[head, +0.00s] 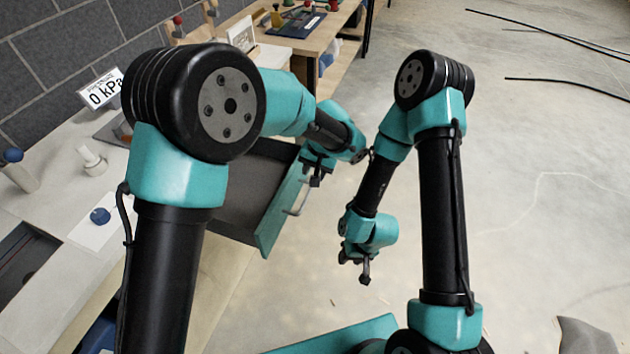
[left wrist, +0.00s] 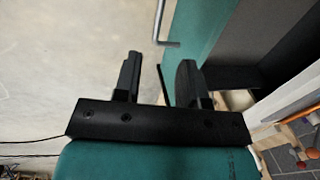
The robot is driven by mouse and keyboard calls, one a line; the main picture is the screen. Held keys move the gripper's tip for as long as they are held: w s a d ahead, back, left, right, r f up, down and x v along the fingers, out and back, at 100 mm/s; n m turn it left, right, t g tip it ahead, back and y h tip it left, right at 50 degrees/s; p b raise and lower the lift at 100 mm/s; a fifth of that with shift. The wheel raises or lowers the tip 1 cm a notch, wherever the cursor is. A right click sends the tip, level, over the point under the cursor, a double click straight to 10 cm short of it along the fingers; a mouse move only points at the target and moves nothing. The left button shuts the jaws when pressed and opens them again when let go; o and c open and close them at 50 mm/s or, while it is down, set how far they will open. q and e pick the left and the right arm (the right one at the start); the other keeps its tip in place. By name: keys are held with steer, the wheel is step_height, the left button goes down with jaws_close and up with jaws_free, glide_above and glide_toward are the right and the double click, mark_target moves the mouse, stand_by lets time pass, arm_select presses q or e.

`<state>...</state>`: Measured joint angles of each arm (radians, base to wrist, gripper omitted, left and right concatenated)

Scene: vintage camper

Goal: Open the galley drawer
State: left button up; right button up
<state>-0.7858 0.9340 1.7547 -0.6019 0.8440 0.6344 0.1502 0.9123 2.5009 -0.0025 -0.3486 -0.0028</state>
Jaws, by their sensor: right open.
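The galley drawer (head: 240,222) stands pulled out from the counter, with its dark inside showing and its teal front (head: 274,222) facing the open floor. A thin metal handle (head: 297,202) sits on that front. In the left wrist view the handle (left wrist: 160,25) lies beyond the fingertips, apart from them, and the teal front (left wrist: 203,30) is beside it. My left gripper (head: 316,179) is near the upper end of the drawer front; its fingers (left wrist: 158,68) are spread and empty. My right gripper (head: 362,268) is open and empty over the floor, right of the drawer.
A wooden bench (head: 335,50) with tools stands at the back. Cables (head: 560,80) lie on the floor. The floor at right is largely clear.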

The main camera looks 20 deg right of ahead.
arm_select(q)
steer(key=r, duration=0.5)
steer(key=shift+s+d, duration=0.3)
steer(key=shift+d, duration=0.1)
steer(key=s+a+f+n+t+h, duration=0.15)
steer(key=a+f+n, duration=0.3)
steer(key=a, duration=0.65)
steer(key=a+f+n+h, duration=0.3)
steer(key=a+n, duration=0.2)
steer(key=a, duration=0.6)
steer(key=s+a+f+n+t+h, duration=0.15)
steer(key=a+f+n, duration=0.3)
steer(key=a, duration=0.55)
steer(key=s+a+f+m+g, duration=0.1)
steer(key=s+a+f+m, duration=0.1)
steer(key=s+f, duration=0.4)
steer(key=s+a+f+m+g, duration=0.2)
steer(key=s+a+f, duration=0.3)
steer(key=f, duration=0.5)
steer(key=s+m, duration=0.1)
steer(key=s, duration=0.1)
steer(key=shift+s, duration=0.3)
steer(key=shift+f, duration=0.1)
